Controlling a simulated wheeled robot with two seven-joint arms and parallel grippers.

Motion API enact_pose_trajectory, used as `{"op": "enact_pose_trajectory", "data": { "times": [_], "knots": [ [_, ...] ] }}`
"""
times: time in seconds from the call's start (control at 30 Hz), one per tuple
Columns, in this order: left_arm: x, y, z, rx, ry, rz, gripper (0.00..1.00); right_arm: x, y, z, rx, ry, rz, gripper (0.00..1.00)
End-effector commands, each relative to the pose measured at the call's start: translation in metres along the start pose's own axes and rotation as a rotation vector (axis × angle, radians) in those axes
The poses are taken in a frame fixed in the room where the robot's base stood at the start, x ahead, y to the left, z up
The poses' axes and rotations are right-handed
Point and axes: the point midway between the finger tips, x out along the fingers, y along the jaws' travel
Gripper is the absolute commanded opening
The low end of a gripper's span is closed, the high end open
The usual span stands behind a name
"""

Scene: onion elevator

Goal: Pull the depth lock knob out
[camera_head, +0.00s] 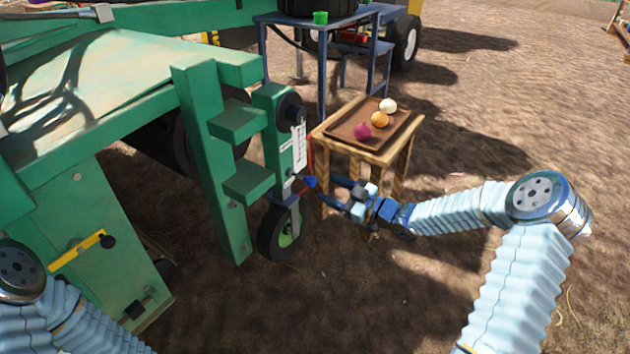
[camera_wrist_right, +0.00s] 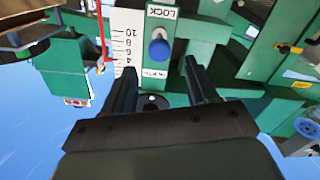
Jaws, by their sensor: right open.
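The depth lock knob (camera_wrist_right: 159,50) is a round blue knob on a green panel, below an upside-down LOCK label in the right wrist view. In the head view the blue knob (camera_head: 310,181) shows low on the green post, above the small wheel. My right gripper (camera_head: 327,186) is open and points at the knob from the right. In the right wrist view the fingers of my right gripper (camera_wrist_right: 158,76) are spread, with the knob lying ahead between their tips. I see no contact with it. My left gripper is out of view; only my left arm shows.
A white depth scale (camera_head: 299,146) with a red pointer is beside the knob. The small wheel (camera_head: 274,236) stands below. A wooden table (camera_head: 400,140) with a brown tray (camera_head: 350,127) of onions stands close behind my right gripper. Open soil lies to the right.

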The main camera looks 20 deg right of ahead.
Motion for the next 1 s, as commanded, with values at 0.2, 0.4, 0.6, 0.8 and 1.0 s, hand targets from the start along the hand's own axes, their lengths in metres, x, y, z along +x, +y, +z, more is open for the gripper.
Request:
{"op": "enact_pose_trajectory", "data": {
  "times": [0.2, 0.4, 0.6, 0.8, 1.0],
  "knots": [
    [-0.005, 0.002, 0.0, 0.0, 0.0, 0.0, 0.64, -0.042, 0.001, -0.001, -0.002, -0.001, 0.0, 0.58],
    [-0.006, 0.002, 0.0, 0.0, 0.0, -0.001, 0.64, -0.055, 0.0, 0.0, -0.001, 0.001, -0.001, 0.58],
    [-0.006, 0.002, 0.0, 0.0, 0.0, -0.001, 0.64, -0.055, 0.0, 0.0, -0.001, 0.001, -0.001, 0.58],
    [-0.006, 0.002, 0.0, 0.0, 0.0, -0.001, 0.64, -0.055, 0.0, 0.0, -0.001, 0.001, -0.001, 0.58],
    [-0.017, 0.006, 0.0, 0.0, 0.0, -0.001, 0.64, -0.039, -0.015, 0.002, 0.108, -0.046, 0.012, 0.58]
  ]
}}
